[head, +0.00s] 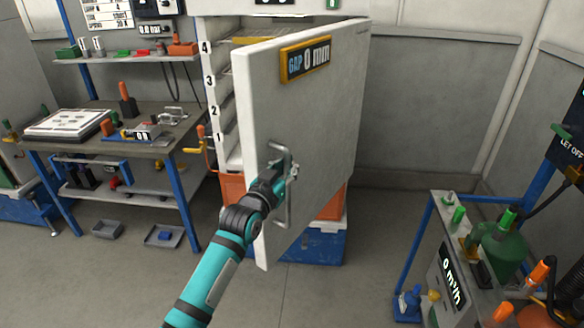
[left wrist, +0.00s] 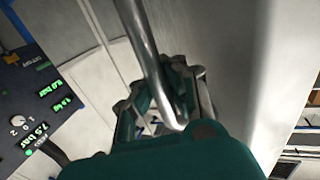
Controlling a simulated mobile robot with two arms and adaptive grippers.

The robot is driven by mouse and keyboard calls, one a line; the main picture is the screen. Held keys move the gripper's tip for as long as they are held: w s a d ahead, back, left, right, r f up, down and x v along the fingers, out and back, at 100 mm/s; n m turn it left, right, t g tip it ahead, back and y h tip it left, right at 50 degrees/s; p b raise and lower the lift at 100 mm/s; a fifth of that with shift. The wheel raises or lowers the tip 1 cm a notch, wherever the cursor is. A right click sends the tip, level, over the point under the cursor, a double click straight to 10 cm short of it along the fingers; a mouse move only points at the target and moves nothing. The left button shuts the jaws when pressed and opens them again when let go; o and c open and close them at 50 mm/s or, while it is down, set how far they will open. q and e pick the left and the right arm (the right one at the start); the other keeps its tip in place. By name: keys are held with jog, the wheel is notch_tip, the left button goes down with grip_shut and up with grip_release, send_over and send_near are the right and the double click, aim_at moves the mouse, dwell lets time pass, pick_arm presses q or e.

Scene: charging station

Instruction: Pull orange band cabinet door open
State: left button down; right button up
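The cabinet door (head: 315,110) is a thick pale grey panel, standing well ajar from the white cabinet with numbered shelves (head: 211,60). An orange band (head: 233,190) shows low on the cabinet, behind the door. My left gripper (head: 280,174) is at the metal door handle (head: 286,212). In the left wrist view the handle bar (left wrist: 148,50) runs between the fingers (left wrist: 165,95), which look closed around it; the contact is partly hidden. My right gripper is not in view.
A workbench (head: 165,150) with tools and trays stands left of the cabinet. Two small trays (head: 107,230) lie on the floor there. A blue-framed cart (head: 415,240) with a green tank stands at the right. Floor between door and cart is clear.

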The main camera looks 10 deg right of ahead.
pick_arm(q)
jog(key=shift+a+f, duration=0.1)
jog(key=shift+f, duration=0.5)
jog(key=c, duration=1.5)
grip_release()
jog(key=shift+s+a+r, duration=0.4)
jog(key=shift+a+r, duration=0.05)
jog(key=shift+a, duration=0.05)
jog(key=shift+o, duration=0.9)
jog(key=shift+s+r, duration=0.1)
jog(key=shift+r, duration=0.05)
jog(key=shift+o, duration=0.4)
jog(key=shift+d, duration=0.25)
jog(key=shift+w+d, duration=0.1)
jog(key=shift+w, duration=0.1)
jog(key=v, duration=1.2)
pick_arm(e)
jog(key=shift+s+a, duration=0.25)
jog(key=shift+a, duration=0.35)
